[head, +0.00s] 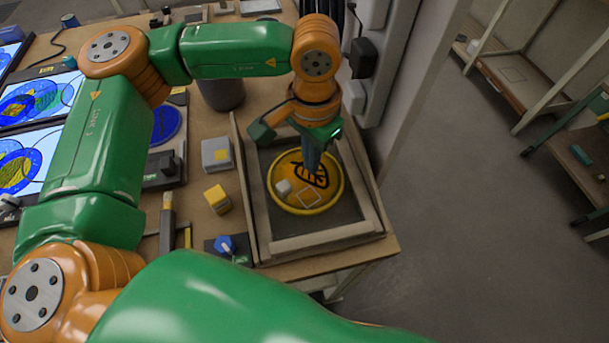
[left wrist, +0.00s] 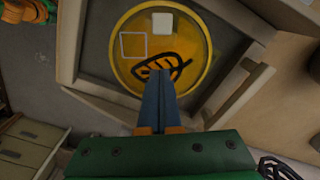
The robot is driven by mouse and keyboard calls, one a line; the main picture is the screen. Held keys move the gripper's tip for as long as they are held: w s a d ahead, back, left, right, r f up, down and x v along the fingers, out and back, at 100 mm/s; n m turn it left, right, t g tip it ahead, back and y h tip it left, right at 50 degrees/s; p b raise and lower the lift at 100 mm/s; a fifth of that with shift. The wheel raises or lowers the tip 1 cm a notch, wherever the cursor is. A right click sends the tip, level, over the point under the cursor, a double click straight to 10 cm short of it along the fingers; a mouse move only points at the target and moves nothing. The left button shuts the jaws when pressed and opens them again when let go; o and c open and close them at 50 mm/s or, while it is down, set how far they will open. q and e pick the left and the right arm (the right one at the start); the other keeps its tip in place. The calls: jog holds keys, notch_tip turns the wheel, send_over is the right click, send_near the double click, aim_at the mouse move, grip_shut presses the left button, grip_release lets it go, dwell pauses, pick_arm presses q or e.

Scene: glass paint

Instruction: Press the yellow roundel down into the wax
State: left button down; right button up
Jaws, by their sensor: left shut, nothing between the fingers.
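The yellow roundel (head: 312,207) is a round amber disc with a bright yellow rim and a black leaf drawing. It lies in a grey, square wooden-framed tray (head: 325,240) at the table's right end. A small white block and a pale square outline are on its face. My left gripper (head: 313,172) points down over the roundel, its blue fingers together and empty. In the left wrist view the fingertips (left wrist: 158,75) overlap the leaf drawing; I cannot tell if they touch it. The roundel also shows in the left wrist view (left wrist: 190,75). My right gripper is not in view.
A yellow-topped block (head: 217,199), a grey box with a yellow square (head: 216,153), a blue-knobbed device (head: 226,245) and a brush (head: 167,225) stand left of the tray. A blue disc (head: 166,124) lies farther back. A wall post rises close behind the tray's right side.

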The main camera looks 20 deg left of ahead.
pick_arm(q)
jog(key=shift+f+b, duration=0.85)
dwell(0.6)
dwell(0.6)
notch_tip(320, 180, up, 7)
jog(key=p, duration=0.5)
dwell(0.5)
